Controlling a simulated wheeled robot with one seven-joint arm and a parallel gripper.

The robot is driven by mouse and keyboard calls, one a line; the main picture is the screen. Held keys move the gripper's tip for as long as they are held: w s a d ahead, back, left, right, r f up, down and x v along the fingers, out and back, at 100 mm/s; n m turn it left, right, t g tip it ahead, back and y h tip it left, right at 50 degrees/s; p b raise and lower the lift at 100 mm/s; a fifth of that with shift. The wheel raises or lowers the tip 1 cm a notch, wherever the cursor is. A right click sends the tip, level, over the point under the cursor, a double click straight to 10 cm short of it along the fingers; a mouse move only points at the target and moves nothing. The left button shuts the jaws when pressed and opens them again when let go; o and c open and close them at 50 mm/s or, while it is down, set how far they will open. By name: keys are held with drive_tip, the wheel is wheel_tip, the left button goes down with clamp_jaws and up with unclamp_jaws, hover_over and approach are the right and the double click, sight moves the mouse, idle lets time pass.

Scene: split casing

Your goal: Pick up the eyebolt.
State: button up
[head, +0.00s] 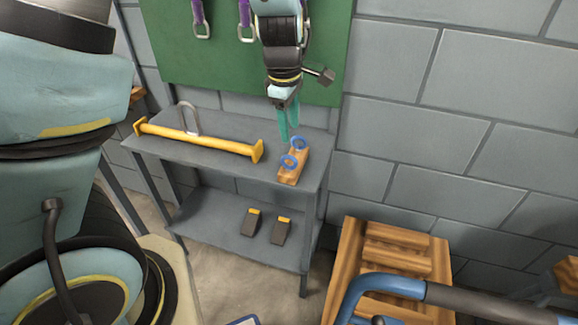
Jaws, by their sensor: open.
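Two blue ring-shaped eyebolts stand in a small wooden block at the right end of the grey shelf top. The rear eyebolt (298,142) and the front eyebolt (289,162) show mainly their rings; their shanks are hidden in the block (292,170). My gripper (288,138) points down with teal fingers, just above and left of the rear ring. It is open and appears empty. I cannot tell whether a finger touches a ring.
A yellow lifting beam (195,138) with a grey shackle (188,118) lies left of the block on the shelf top (232,172). Two dark wedges (266,226) lie on the lower shelf. A green board (200,60) stands behind. A wooden pallet (390,260) is at right.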

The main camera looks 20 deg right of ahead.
sight(292, 157)
drive_tip(key=f, duration=0.7)
drive_tip(key=w+d+f+p, duration=0.1)
drive_tip(key=f, duration=0.2)
drive_tip(key=shift+d+f, duration=0.1)
drive_tip(key=shift+f, duration=0.05)
drive_tip(key=shift+c, duration=0.4)
clamp_jaws()
idle(0.8)
